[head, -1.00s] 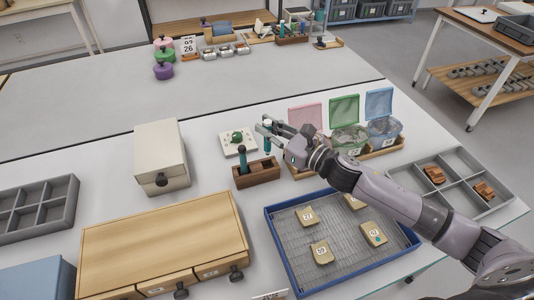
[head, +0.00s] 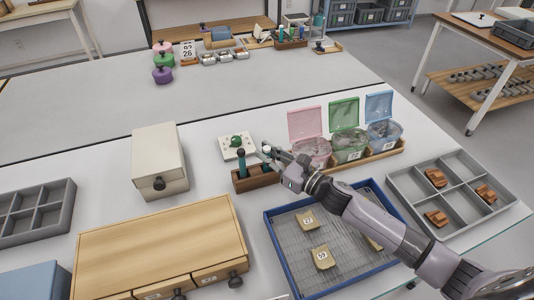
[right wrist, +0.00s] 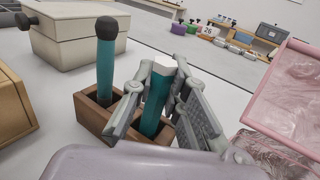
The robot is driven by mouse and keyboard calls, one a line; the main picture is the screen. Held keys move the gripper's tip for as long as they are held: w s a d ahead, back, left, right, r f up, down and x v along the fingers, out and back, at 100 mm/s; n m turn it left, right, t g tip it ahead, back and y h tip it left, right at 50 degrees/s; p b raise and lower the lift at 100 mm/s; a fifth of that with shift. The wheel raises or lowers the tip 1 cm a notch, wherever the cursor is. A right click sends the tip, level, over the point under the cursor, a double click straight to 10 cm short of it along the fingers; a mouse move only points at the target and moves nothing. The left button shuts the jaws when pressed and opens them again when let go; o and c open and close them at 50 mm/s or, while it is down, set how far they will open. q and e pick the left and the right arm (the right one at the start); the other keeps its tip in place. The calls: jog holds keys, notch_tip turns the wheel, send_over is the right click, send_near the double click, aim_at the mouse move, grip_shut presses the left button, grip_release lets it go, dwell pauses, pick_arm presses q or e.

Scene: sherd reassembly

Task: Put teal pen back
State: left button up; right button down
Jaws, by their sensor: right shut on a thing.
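My right gripper (head: 268,153) is shut on a teal pen (right wrist: 156,103) with a pale top end, and it stands over the right part of the wooden pen holder (head: 256,180). In the right wrist view the holder (right wrist: 94,117) shows beyond the fingers, and the held pen's lower end reaches down to the right slot. I cannot tell how deep it sits. Another teal pen (head: 241,161) with a dark cap stands upright in the left slot; it also shows in the right wrist view (right wrist: 105,70). My left gripper is out of view.
Behind the holder lies a white plate (head: 238,147) with a green knob. Pink, green and blue lidded bins (head: 349,145) stand to the right. A blue-rimmed tray (head: 284,255) with numbered tan pieces is in front. A cream box (head: 160,150) stands left.

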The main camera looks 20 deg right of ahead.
jog(key=shift+f, duration=0.4)
jog(key=c, duration=1.6)
grip_release()
jog(key=shift+r, duration=0.1)
jog(key=shift+r, duration=0.2)
jog(key=shift+r+p, duration=0.45)
jog(key=shift+p, duration=0.1)
jog(key=shift+f+b+v, duration=0.2)
jog(key=shift+b+v, duration=0.95)
jog(key=shift+v, duration=4.85)
